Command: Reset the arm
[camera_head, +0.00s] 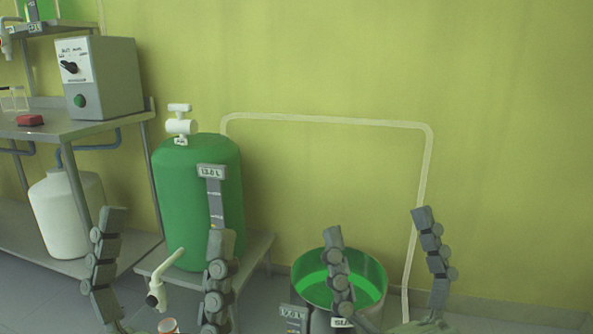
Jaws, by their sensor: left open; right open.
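My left gripper (163,245) stands at the lower left with its two grey fingers pointing up and spread apart, nothing between them. Through and behind its fingers show the green tank's front and its white tap. My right gripper (378,228) stands at the lower right, also with its fingers spread and empty. Its left finger overlaps the metal pot in the picture. The arms behind both grippers are mostly below the picture's edge.
A green tank (190,190) with a white valve sits on a low metal stand (258,250). A metal pot (371,275) with green inside stands to its right. A steel table (70,129) bears a grey control box (112,80); a white jug (60,218) sits below.

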